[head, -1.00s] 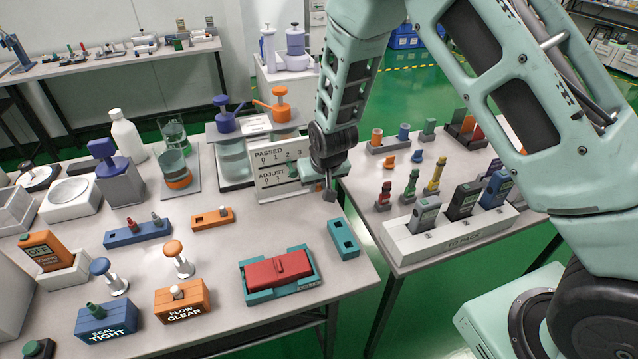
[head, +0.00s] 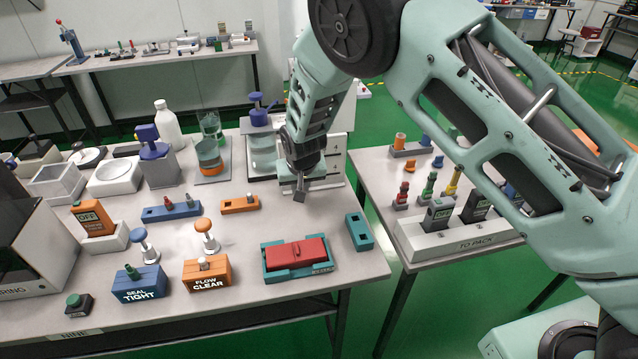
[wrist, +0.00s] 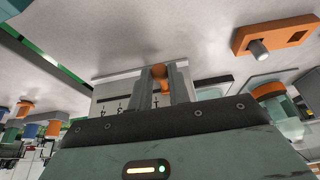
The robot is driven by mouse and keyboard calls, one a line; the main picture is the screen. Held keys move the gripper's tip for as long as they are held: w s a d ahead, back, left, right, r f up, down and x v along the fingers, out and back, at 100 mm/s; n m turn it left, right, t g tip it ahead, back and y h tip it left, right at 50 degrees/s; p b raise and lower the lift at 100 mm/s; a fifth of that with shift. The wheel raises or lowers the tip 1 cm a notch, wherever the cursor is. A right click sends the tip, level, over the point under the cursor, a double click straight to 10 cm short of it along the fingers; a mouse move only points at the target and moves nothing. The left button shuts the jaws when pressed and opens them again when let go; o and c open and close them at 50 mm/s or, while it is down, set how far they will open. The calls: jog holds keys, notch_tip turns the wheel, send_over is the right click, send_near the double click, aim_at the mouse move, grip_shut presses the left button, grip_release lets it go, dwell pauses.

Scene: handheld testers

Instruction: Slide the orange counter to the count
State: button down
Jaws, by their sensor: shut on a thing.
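The orange counter (wrist: 160,72) shows in the wrist view as a small round-ended peg between my two fingers. My gripper (wrist: 161,92) is shut on it. Behind the fingers is the white count board, with a row of black numerals (wrist: 126,105) that appears upside down; the fingers hide part of the row. In the head view my gripper (head: 299,191) is in front of the board (head: 336,167), and my wrist covers most of its face. The counter cannot be seen in the head view. Which numeral the counter stands at is unclear.
A clear tank (head: 262,152) with a blue pump stands left of the board. An orange block with a peg (head: 240,204) lies left of my gripper, a teal block (head: 359,231) to the right. A red-and-teal tester (head: 294,255) lies in front. A gap separates the two tables.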

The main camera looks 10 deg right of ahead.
jog(key=shift+a, duration=0.9)
jog(key=c, duration=1.3)
grip_release()
jog(key=shift+a, duration=0.1)
jog(key=v, duration=1.7)
jog(key=shift+s+r+b, duration=0.15)
jog(key=shift+b, duration=0.3)
jog(key=s+d+r+n+g, duration=0.1)
jog(key=s+d+n, duration=0.1)
jog(key=s, duration=0.9)
jog(key=s+d+r+n+g, duration=0.1)
jog(key=s+d+n+g, duration=0.1)
jog(key=s, duration=0.9)
jog(key=s+d+r+n+g, duration=0.1)
jog(key=s+d+r+n, duration=0.1)
jog(key=s, duration=0.9)
jog(key=shift+d+n+y+p, duration=0.3)
jog(key=shift+n+p, duration=0.15)
jog(key=shift+n, duration=0.35)
